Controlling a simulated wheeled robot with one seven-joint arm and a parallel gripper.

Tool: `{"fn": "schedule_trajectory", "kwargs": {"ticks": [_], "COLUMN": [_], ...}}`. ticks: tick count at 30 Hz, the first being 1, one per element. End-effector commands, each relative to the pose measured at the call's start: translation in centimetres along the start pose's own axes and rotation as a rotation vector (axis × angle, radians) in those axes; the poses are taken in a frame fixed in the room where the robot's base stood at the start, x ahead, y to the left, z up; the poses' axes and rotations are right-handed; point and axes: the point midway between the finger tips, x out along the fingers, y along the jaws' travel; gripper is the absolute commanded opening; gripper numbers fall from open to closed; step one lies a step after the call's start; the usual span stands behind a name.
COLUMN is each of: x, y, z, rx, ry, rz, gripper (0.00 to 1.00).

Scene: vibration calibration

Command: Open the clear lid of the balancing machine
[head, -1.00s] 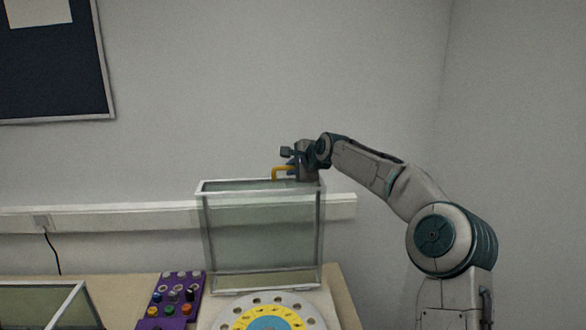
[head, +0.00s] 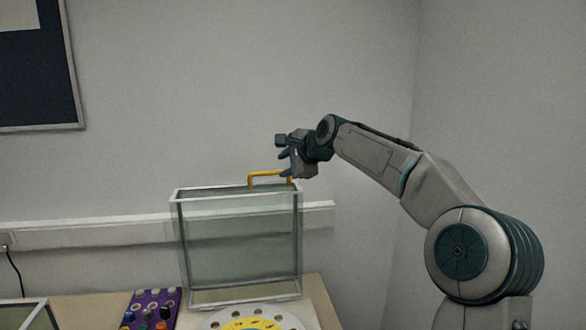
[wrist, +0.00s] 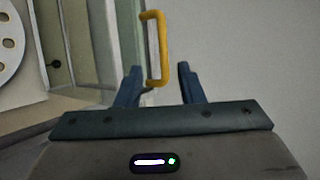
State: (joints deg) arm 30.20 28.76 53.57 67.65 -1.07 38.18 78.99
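The clear lid (head: 240,245) of the balancing machine stands raised and upright behind the round disc in the head view. Its yellow handle (head: 266,174) sticks up from the top edge. My gripper (head: 285,164) is at the right end of the handle. In the wrist view my gripper (wrist: 158,82) has its two blue fingers apart, and the near end of the yellow handle (wrist: 153,50) shows between and beyond them, with space to the right finger. Whether the left finger touches the handle cannot be told. The machine's white and yellow disc (head: 250,321) lies below the lid.
A purple control panel (head: 152,309) with several knobs lies left of the machine on the table. Another glass-sided box (head: 38,316) is at the lower left. A white wall rail (head: 90,236) runs behind the lid.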

Motion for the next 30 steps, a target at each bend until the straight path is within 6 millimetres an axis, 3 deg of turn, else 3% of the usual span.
{"fn": "schedule_trajectory", "kwargs": {"ticks": [4, 9, 22, 26, 30], "x": [-2.1, -3.4, -3.4, -3.0, -3.7], "y": [0.2, 0.1, 0.6, 3.5, 9.3], "z": [-0.1, 0.0, 0.6, 2.6, 4.7], "rx": [-0.001, -0.001, -0.028, -0.165, -0.408], "ry": [0.002, 0.0, 0.004, 0.037, 0.091], "rz": [0.0, 0.001, 0.017, 0.099, 0.252], "gripper": [0.35, 0.35, 0.35, 0.35, 0.35]}}
